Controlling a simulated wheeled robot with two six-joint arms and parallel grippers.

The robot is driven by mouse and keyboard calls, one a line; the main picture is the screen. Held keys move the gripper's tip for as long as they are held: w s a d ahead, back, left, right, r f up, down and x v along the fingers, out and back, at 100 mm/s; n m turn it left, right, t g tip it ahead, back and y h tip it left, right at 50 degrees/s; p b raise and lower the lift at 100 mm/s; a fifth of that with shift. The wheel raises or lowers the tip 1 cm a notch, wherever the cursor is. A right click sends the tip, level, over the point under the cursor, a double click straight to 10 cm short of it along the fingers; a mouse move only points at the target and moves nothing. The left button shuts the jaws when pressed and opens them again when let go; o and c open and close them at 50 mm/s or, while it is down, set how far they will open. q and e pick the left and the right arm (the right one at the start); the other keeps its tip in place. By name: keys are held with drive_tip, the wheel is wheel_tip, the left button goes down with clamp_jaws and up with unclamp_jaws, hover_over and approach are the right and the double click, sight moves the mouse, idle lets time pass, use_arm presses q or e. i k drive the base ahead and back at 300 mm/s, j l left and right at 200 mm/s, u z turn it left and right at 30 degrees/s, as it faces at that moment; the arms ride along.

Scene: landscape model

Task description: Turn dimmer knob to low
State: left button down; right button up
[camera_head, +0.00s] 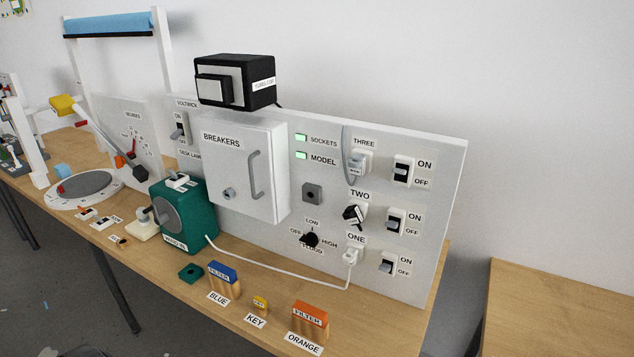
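The black dimmer knob (311,240) sits low on the white upright panel (445,175). Labels OFF, LOW and HIGH stand around it, with LOW above, OFF at the left and HIGH at the right. A further label below the knob is partly covered and hard to read. The knob's pointer is too small to tell which way it faces. Neither of my grippers shows in the head view.
A white cable (290,278) runs from the green box (185,212) to socket ONE (352,256), passing below the knob. The BREAKERS cabinet (236,170) juts out at the upper left. Filter blocks (310,318) and a yellow key block (261,303) stand on the table in front.

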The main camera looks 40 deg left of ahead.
sight(310, 239)
drive_tip(key=u, duration=1.35)
